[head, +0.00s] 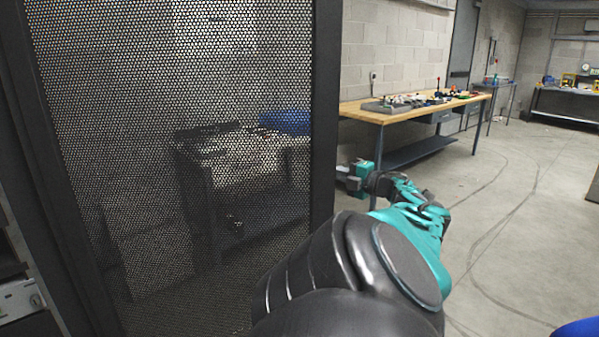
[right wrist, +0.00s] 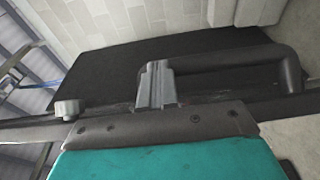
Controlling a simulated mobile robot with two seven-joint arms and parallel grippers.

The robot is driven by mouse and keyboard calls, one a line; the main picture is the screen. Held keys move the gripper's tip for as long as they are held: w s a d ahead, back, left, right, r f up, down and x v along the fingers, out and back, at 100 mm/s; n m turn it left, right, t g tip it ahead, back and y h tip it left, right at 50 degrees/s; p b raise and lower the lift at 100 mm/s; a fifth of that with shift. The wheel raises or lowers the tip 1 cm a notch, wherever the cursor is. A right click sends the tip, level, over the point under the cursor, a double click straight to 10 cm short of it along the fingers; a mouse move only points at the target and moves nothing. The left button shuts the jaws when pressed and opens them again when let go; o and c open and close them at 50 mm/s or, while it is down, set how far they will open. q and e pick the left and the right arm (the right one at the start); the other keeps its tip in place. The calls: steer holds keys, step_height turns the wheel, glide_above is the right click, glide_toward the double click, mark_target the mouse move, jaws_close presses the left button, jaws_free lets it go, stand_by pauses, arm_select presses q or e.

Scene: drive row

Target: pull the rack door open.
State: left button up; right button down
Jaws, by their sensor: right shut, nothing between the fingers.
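The black perforated rack door (head: 325,90) fills the left and middle of the head view. It stands angled out from the rack, with the room showing through its mesh. In the right wrist view a dark bar handle (right wrist: 288,68) curves out from the door's dark panel (right wrist: 110,62). My right gripper (head: 346,177) is just beyond the door's free edge, on its far side. Its grey fingers (right wrist: 156,84) are closed together with nothing between them. They overlap the handle's left end in view; I cannot tell whether they touch it. My left gripper is not in view.
Rack equipment (head: 20,302) shows at the lower left. A wooden workbench (head: 385,114) with small parts stands along the back wall. Another bench (head: 565,104) is at the far right. The concrete floor (head: 530,215) on the right is mostly clear.

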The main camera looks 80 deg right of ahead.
steer(key=p+v, duration=0.2)
steer(key=v, duration=1)
steer(key=shift+s+a, duration=0.25)
steer(key=shift+s, duration=0.1)
